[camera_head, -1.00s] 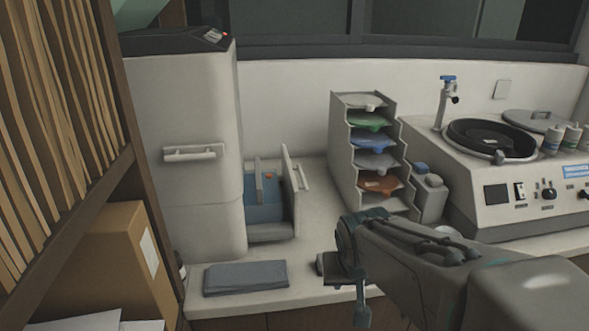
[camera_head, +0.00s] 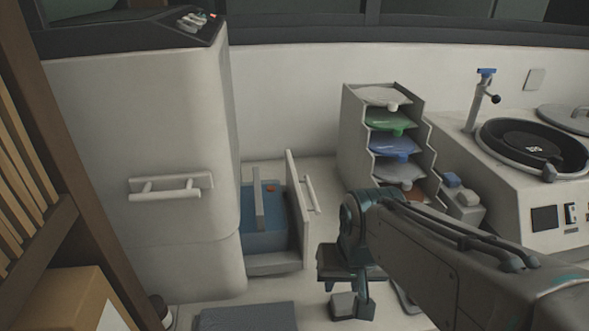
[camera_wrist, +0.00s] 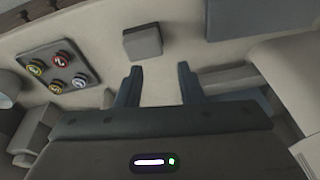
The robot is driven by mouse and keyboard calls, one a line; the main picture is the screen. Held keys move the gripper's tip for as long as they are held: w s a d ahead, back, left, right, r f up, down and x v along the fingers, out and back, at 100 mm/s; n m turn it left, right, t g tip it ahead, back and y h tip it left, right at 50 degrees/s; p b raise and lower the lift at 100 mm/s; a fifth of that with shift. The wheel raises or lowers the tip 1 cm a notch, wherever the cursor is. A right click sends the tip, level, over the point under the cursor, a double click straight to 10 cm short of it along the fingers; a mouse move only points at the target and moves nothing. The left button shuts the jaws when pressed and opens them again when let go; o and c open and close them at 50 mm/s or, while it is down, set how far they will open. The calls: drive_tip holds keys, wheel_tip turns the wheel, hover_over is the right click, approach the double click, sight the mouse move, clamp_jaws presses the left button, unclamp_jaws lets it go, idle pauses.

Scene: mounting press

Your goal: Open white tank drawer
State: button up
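The white cabinet (camera_head: 130,130) stands at the left, with a horizontal bar handle (camera_head: 170,187) on its near face. A drawer sticks out from its right side, and its upright white front panel (camera_head: 297,215) carries a bar handle (camera_head: 311,195). A blue tank (camera_head: 265,225) sits inside this drawer. My gripper (camera_head: 347,288) hangs over the counter, to the right of and nearer than the drawer, apart from both handles. In the wrist view my gripper (camera_wrist: 158,87) has its two fingers spread with nothing between them.
A stepped rack (camera_head: 362,140) with coloured discs stands behind my arm. A polishing machine (camera_head: 545,180) is at the right. A wooden shelf (camera_head: 50,230) and cardboard box (camera_head: 85,300) border the left.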

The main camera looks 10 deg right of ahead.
drive_tip(key=w+r+m+y+p, duration=0.1)
drive_tip(key=w+r+m+p, duration=0.45)
drive_tip(key=m, duration=0.45)
wheel_tip(320, 180, up, 8)
drive_tip(key=m+t+y+p, duration=0.15)
drive_tip(key=m+p, duration=0.75)
drive_tip(key=m, duration=1.6)
hover_over(314, 197)
drive_tip(key=s+d, duration=0.3)
drive_tip(key=s, duration=0.3)
drive_tip(key=shift+t+h, duration=0.25)
drive_tip(key=b+x, duration=0.2)
drive_tip(key=x, duration=1.1)
drive_tip(key=shift+a+f, duration=0.1)
drive_tip(key=shift+f, duration=0.15)
